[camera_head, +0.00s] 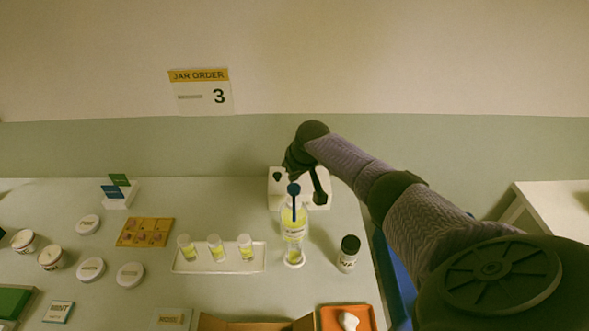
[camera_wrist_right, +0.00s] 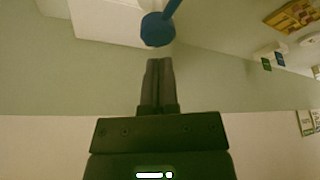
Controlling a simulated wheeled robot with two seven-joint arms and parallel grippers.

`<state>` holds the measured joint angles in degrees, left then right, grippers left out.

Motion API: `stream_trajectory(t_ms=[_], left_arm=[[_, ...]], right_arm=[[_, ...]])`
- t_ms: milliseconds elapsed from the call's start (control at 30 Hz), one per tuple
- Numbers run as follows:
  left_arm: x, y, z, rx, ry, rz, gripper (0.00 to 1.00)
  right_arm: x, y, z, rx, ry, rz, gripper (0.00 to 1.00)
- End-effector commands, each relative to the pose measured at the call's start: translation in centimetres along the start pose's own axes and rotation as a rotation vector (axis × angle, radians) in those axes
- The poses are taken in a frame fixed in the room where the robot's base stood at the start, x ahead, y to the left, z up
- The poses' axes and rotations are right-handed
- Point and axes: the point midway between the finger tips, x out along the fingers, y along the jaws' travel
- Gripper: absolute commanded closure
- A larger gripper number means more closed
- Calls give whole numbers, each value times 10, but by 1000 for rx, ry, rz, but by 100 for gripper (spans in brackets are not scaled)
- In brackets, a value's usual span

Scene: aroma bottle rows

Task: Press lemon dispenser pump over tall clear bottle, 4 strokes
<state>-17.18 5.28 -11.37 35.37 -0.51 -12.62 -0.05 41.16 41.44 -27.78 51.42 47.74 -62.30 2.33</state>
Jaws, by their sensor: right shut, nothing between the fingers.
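The dispenser's blue pump head (camera_head: 293,189) stands on a clear vessel of yellow liquid (camera_head: 293,217) at the table's centre right. Directly in front of it in the picture is a clear bottle (camera_head: 294,257) with some yellow in its lower part; the two overlap, so I cannot tell where one ends. My right gripper (camera_head: 320,199) is just right of the pump head, pointing down, shut and empty. In the right wrist view, its closed fingers (camera_wrist_right: 159,64) lie close to the blue pump head (camera_wrist_right: 157,29), with a small gap between in the picture. My left gripper is not in view.
A white stand (camera_head: 276,186) is behind the pump. A white tray (camera_head: 217,269) with 3 small yellow-filled cups is to the left. A dark-capped jar (camera_head: 348,252) is to the right, an orange tray (camera_head: 366,318) at the front.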

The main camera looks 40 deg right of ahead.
Motion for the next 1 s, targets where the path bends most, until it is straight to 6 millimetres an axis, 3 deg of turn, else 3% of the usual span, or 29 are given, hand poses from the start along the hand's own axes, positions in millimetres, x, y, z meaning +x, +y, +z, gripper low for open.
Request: stream_trajectory(t_ms=[467,1000], left_arm=[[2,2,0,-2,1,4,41],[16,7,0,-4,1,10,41]], right_arm=[[1,0,0,0,1,0,100],[19,0,8,-1,0,0,100]])
